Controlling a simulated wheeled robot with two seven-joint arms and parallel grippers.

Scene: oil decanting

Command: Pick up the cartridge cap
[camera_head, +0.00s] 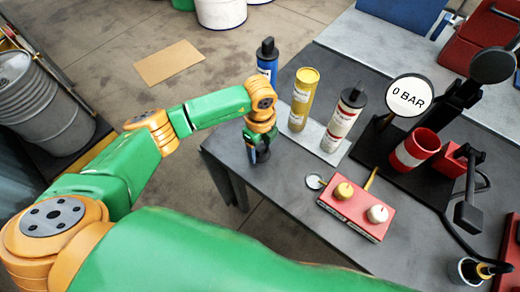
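My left gripper (259,156) points down over the near left edge of the dark table (275,195). Its dark fingers are small here, and I cannot tell whether they are apart or hold anything. A small round grey disc with a pale rim (315,181) lies on the table to the right of the gripper; it may be the cartridge cap, but I cannot be sure. A yellow cartridge (302,98) stands upright behind it. A white and red cartridge (343,122) with a black top stands to its right. My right gripper is not in view.
A blue bottle (267,62) with a black top stands behind my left wrist. A red box (352,215) with two knobs sits right of the disc. A gauge reading 0 BAR (409,97) and a red cup (414,149) stand farther right.

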